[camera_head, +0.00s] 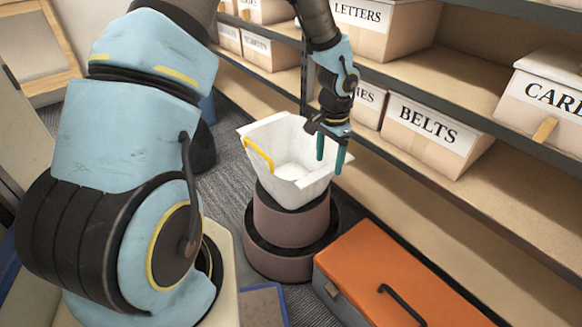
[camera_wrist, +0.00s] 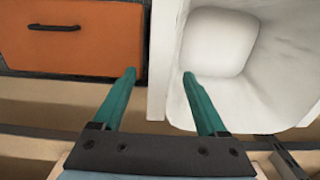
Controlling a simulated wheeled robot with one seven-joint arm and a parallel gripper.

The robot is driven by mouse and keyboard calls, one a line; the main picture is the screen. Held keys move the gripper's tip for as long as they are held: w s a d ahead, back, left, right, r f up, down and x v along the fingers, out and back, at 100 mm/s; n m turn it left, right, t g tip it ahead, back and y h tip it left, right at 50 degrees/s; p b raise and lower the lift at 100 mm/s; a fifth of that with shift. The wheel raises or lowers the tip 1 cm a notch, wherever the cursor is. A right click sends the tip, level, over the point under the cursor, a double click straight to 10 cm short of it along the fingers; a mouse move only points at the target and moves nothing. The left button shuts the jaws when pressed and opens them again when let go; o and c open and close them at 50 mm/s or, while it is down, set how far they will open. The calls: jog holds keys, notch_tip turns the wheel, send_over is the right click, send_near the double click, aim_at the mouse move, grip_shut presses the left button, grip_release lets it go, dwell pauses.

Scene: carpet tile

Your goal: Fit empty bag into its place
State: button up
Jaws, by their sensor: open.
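The empty bag (camera_head: 277,140) is white and open at the top, with a yellow strip on its left rim. It stands upright on a round brownish two-tier stand (camera_head: 290,222). My gripper (camera_head: 331,160) points down at the bag's right rim, open and empty. In the wrist view the bag (camera_wrist: 222,40) fills the upper right, and its near wall edge lies between the fingertips of my gripper (camera_wrist: 158,75). One finger is over the bag's inside, the other outside it. I cannot tell whether the fingers reach below the rim.
An orange toolbox (camera_head: 372,270) with a black handle sits right of the stand; it also shows in the wrist view (camera_wrist: 70,45). Shelves with labelled boxes, such as BELTS (camera_head: 430,135), run along the right. Grey carpet (camera_head: 235,180) shows left of the stand.

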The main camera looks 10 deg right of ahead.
notch_tip(320, 180, down, 2)
grip_shut()
dwell(0.6)
dwell(0.4)
